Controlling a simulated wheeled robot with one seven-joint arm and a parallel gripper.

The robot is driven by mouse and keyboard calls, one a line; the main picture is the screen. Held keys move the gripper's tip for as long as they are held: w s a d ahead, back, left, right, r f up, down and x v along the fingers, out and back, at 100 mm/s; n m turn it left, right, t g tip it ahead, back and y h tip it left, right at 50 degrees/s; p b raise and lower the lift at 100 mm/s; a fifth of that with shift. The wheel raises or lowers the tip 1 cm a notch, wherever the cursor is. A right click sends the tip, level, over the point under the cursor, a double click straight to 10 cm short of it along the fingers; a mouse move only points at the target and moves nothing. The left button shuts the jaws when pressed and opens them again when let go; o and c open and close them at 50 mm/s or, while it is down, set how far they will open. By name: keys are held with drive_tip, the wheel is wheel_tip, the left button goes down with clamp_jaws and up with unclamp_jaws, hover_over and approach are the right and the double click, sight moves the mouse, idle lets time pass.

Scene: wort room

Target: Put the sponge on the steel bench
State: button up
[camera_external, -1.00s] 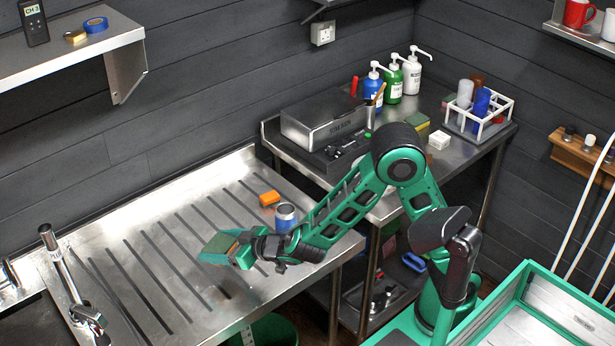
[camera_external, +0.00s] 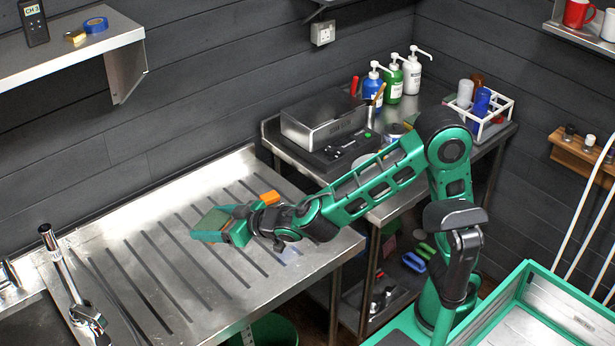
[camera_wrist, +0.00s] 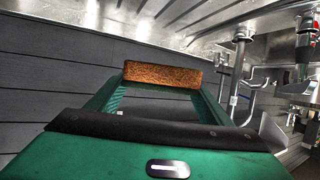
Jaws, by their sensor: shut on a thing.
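My gripper (camera_external: 214,226) is shut on the sponge (camera_external: 208,225), a block with a green layer and a brownish one. In the wrist view the sponge (camera_wrist: 162,75) shows its rough brown-orange side between the green fingers. It is over the ribbed steel surface (camera_external: 150,255) beside the sink and appears raised above it. A second steel surface (camera_external: 300,160) stands at the back right. I cannot tell from the pictures which of the two is named the steel bench.
An orange block (camera_external: 270,198) lies just behind my gripper on the ribbed surface. A tap (camera_external: 60,265) stands at the left. The back surface holds a steel box (camera_external: 322,122), pump bottles (camera_external: 411,72) and a white rack (camera_external: 502,106).

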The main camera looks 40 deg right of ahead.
sight(212, 221)
wheel_tip(212, 221, up, 13)
drive_tip(key=w+d+f+m+h, duration=0.1)
drive_tip(key=w+d+f, duration=0.1)
drive_tip(key=w+d, duration=0.65)
drive_tip(key=w+d+f+h, duration=0.1)
drive_tip(key=w+d, duration=0.5)
drive_tip(key=d, duration=0.5)
drive_tip(key=w+d+f+m, duration=0.1)
drive_tip(key=w+d, duration=0.2)
drive_tip(key=d, duration=2)
drive_tip(key=s+d+r+m+h, duration=0.1)
drive_tip(key=s+d, duration=0.3)
drive_tip(key=d, duration=0.7)
drive_tip(key=s+d+h, duration=0.1)
drive_tip(key=s+d, duration=0.2)
drive_tip(key=d, duration=0.8)
drive_tip(key=s+d+r+m+h, duration=0.1)
drive_tip(key=s+d+r, duration=0.2)
drive_tip(key=s+d, duration=1.35)
drive_tip(key=shift+t, duration=0.4)
drive_tip(key=f, duration=2.7)
drive_tip(key=shift+s+a+f, duration=0.1)
drive_tip(key=shift+s+f, duration=0.1)
drive_tip(key=shift+f, duration=0.2)
drive_tip(key=shift+f, duration=0.1)
